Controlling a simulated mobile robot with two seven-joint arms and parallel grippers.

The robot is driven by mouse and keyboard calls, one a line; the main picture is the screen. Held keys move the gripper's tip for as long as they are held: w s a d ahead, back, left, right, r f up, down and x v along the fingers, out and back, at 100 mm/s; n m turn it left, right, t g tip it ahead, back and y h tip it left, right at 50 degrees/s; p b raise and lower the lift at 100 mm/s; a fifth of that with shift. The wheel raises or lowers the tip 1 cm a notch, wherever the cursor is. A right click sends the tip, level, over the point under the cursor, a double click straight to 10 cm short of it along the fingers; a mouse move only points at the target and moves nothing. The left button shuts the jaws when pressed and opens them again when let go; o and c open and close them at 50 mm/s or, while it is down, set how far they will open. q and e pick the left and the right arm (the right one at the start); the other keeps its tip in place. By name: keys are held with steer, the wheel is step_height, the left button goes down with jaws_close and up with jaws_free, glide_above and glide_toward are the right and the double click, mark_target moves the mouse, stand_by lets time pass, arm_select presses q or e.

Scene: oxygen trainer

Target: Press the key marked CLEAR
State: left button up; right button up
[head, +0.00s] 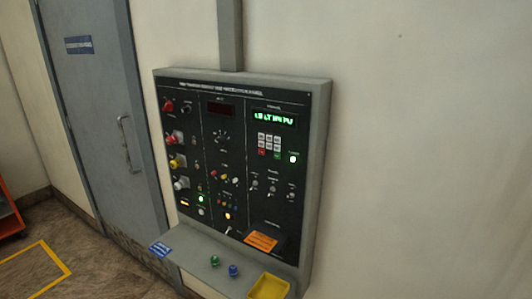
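A dark control panel (209,134) in a grey wall-mounted housing stands in the middle of the head view. At its upper right is a small keypad (269,142) with several white keys. The key lettering is too small to read, so I cannot tell which key is marked CLEAR. A lit green display (274,120) sits above the keypad; its text is not legible. Neither gripper is in view.
Several knobs and lamps surround the keypad. A grey door (95,120) is left; bare wall (430,150) is right.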

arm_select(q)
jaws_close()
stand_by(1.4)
